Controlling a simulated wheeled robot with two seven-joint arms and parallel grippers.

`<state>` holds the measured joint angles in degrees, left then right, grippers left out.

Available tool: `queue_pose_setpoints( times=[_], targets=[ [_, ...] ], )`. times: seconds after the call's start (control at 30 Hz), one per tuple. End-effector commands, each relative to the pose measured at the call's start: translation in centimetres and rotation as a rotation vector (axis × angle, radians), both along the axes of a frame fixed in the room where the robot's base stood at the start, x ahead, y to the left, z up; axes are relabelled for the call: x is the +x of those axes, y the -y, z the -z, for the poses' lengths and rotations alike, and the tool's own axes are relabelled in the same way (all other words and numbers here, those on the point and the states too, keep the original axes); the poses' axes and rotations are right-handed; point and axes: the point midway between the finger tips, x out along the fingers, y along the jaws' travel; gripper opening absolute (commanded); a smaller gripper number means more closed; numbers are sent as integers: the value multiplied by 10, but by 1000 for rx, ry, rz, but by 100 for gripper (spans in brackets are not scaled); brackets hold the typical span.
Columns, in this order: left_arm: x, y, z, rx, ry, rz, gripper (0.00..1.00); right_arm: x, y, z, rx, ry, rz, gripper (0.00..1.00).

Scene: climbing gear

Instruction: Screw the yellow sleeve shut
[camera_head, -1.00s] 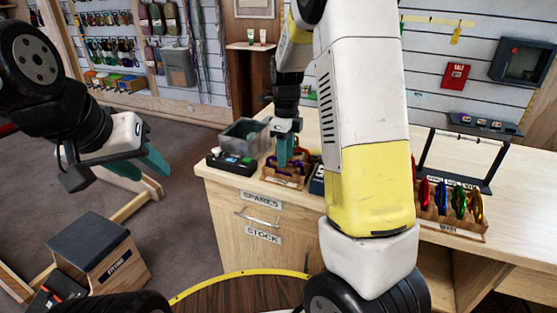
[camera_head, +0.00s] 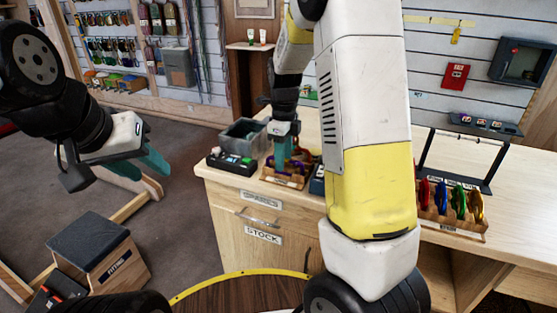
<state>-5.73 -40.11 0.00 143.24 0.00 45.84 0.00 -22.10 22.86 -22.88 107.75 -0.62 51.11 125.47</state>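I cannot make out a yellow sleeve; it may be hidden or too small to tell. My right gripper (camera_head: 283,156) points down, with its teal fingers at a small wooden holder (camera_head: 287,183) on the left part of the bench. Small bluish and red gear shows at this holder, partly hidden by the fingers. I cannot tell whether the fingers are closed on anything. My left gripper (camera_head: 141,166) hangs over the floor, left of the bench. Its two teal fingers are apart, with nothing visible between them.
A grey bin (camera_head: 243,136) and a black tray (camera_head: 232,162) stand left of the holder. A wooden rack (camera_head: 455,226) with several coloured carabiners stands on the right, below a black frame (camera_head: 458,176). A box labelled fitting (camera_head: 112,262) stands on the floor. My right arm hides the bench's middle.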

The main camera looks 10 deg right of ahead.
Motion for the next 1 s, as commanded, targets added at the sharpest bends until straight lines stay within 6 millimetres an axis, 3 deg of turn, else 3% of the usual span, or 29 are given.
queue_pose_setpoints(
  times=[0.7, 1.0],
  targets=[
    [0, 0, 0, 0, 0, 0, 39, -1, 0, 26, 0, -4, 1, 40],
    [0, 0, 0, 0, 0, 0, 39, -1, 0, 27, 0, -2, 0, 40]
  ],
)
